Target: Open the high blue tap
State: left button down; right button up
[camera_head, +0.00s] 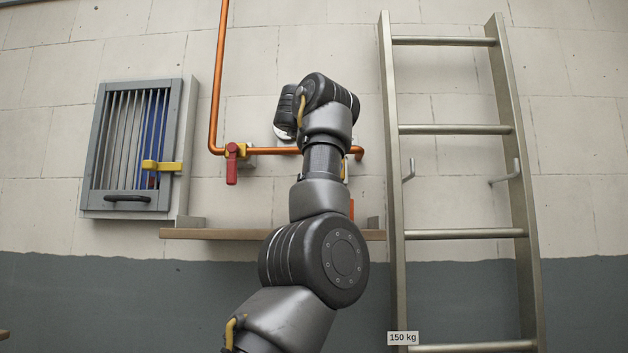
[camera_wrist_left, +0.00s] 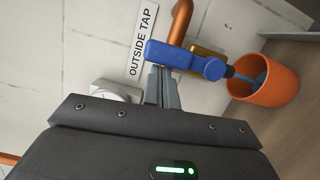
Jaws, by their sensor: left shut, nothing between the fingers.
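The blue tap handle (camera_wrist_left: 187,59) shows in the left wrist view, on a yellow tap body (camera_wrist_left: 208,49) below a copper pipe (camera_wrist_left: 181,20). A sign reading "OUTSIDE TAP" (camera_wrist_left: 142,42) is on the wall beside it. My left gripper (camera_wrist_left: 160,72) is shut and empty, its fingertips right at the handle's left part. I cannot tell whether they touch it. In the head view my left arm covers the blue tap and the gripper. My right gripper is in neither view.
A red-handled tap (camera_head: 232,168) sits on the copper pipe (camera_head: 216,80). An orange pot (camera_wrist_left: 264,88) stands close to the blue tap, over a wooden shelf (camera_head: 210,234). A barred cabinet (camera_head: 130,150) hangs left. A metal ladder (camera_head: 392,200) stands right.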

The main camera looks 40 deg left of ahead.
pick_arm(q)
jog(key=s+d+b, duration=0.1)
jog(key=s+b, duration=0.5)
jog(key=s, duration=0.5)
jog(key=shift+s+d, duration=0.2)
jog(key=shift+d, duration=0.2)
